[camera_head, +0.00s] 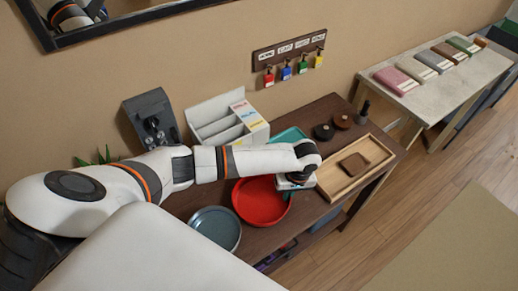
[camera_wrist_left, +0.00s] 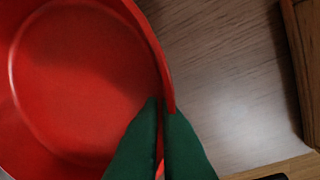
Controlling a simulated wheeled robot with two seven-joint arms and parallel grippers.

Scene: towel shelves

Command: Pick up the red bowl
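The red bowl (camera_head: 258,204) stands on the dark brown table, with my left arm passing over its back edge. It fills the left side of the left wrist view (camera_wrist_left: 80,75). My left gripper (camera_head: 293,181) is at the bowl's right rim. In the left wrist view its two green fingertips (camera_wrist_left: 163,104) are close together, one on each side of the rim, with a thin strip of red between them. My right gripper is not in view.
A grey-blue bowl (camera_head: 216,228) stands left of the red bowl. A teal tray (camera_head: 289,135) is partly hidden behind my arm. A wooden tray (camera_head: 345,182) holding a brown item is close to the right. Dark round items (camera_head: 323,132) and a white organizer (camera_head: 222,122) stand behind.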

